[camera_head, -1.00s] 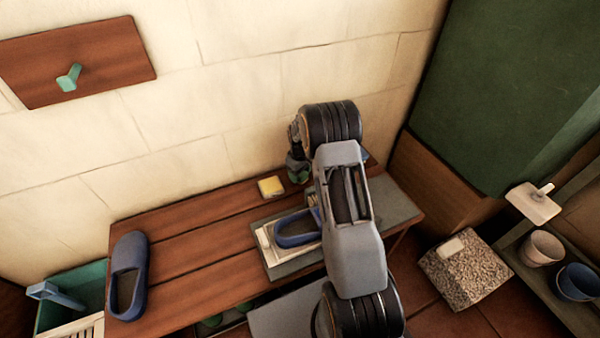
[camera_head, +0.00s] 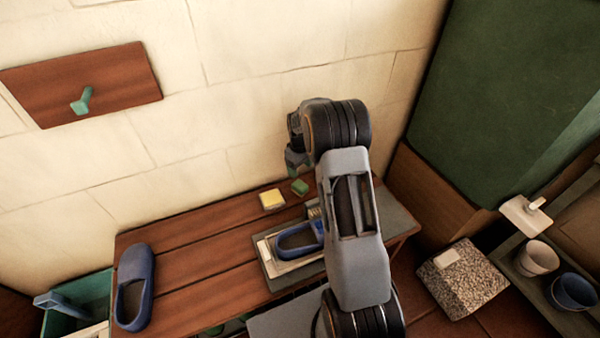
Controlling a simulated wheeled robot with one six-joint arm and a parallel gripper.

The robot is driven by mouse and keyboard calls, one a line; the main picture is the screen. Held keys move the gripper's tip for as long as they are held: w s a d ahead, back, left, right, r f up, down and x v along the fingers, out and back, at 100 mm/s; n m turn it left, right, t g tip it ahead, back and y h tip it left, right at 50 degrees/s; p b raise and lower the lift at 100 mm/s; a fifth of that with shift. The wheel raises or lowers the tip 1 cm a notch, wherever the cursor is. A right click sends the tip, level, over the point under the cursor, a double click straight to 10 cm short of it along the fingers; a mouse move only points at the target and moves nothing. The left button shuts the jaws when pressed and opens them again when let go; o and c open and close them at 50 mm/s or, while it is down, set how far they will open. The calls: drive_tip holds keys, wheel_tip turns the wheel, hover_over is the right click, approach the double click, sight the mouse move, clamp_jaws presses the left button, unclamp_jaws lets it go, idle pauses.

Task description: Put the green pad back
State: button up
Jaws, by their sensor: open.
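The green pad (camera_head: 300,187) lies on the wooden bench near its back edge, just right of a yellow sponge-like block (camera_head: 272,199). My gripper (camera_head: 294,168) is above and slightly behind the pad, close to the wall, and is partly hidden by my own wrist. It appears apart from the pad, with nothing visible in it.
A board with a green peg (camera_head: 82,101) hangs on the wall. A speckled block (camera_head: 463,287) and two cups stand right.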

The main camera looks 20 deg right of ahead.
drive_tip(key=s+a+r+m+t, duration=0.1)
drive_tip(key=s+a+r, duration=0.2)
drive_tip(key=s+r, duration=0.3)
drive_tip(key=s+a+r+m, duration=0.1)
drive_tip(key=s+a+r, duration=0.3)
drive_tip(key=r, duration=0.4)
drive_tip(key=s+a+r+m+t, duration=0.1)
drive_tip(key=s+a, duration=0.1)
drive_tip(key=s, duration=0.5)
drive_tip(key=s+a+r+m, duration=0.1)
drive_tip(key=s+a, duration=0.1)
drive_tip(key=s, duration=0.6)
drive_tip(key=shift+s+a+r+t, duration=0.15)
drive_tip(key=shift+s+r+t, duration=0.05)
drive_tip(key=shift+r+t, duration=0.2)
drive_tip(key=shift+r+p, duration=0.1)
drive_tip(key=shift+p, duration=0.2)
